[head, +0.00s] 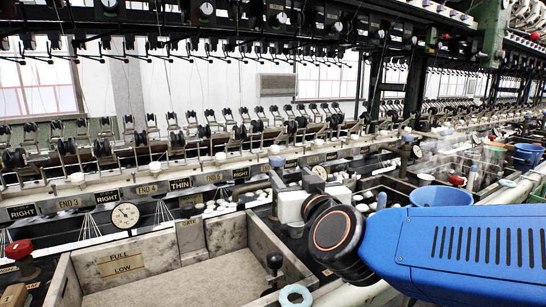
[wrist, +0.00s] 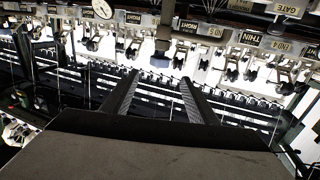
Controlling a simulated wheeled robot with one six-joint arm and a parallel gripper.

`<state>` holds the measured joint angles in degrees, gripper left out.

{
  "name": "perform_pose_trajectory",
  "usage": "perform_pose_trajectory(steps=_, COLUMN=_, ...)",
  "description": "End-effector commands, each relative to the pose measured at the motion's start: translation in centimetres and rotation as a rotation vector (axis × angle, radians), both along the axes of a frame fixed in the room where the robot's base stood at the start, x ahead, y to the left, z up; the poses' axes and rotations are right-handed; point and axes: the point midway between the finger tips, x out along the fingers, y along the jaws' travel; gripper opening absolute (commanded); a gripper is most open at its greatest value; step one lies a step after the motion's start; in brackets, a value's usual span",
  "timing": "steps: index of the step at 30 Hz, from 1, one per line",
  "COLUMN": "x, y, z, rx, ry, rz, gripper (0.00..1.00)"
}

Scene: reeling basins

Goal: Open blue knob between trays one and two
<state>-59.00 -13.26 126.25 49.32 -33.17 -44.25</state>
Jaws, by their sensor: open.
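My gripper (wrist: 158,78) shows in the wrist view with its two dark fingers apart and nothing between them. Beyond the fingers is the reeling machinery, seen upside down. In the head view my blue arm fills the lower right, and I cannot make out the fingers there. A stone-grey tray (head: 123,247) with a FULL/LOW plate stands at the lower left. My arm hides part of the area to the right.
A red knob (head: 19,250) stands left of the tray. A round gauge (head: 125,215) and a label rail run behind it. Blue basins (head: 527,154) stand at the far right. Thread guides and spindles crowd the back.

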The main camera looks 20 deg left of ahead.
Motion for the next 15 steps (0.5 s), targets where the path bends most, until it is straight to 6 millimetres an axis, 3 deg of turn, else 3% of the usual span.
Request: perform_pose_trajectory(steps=15, x=6.3, y=4.2, z=-0.1, rx=-0.003, ry=0.001, rz=-0.001, gripper=0.53)
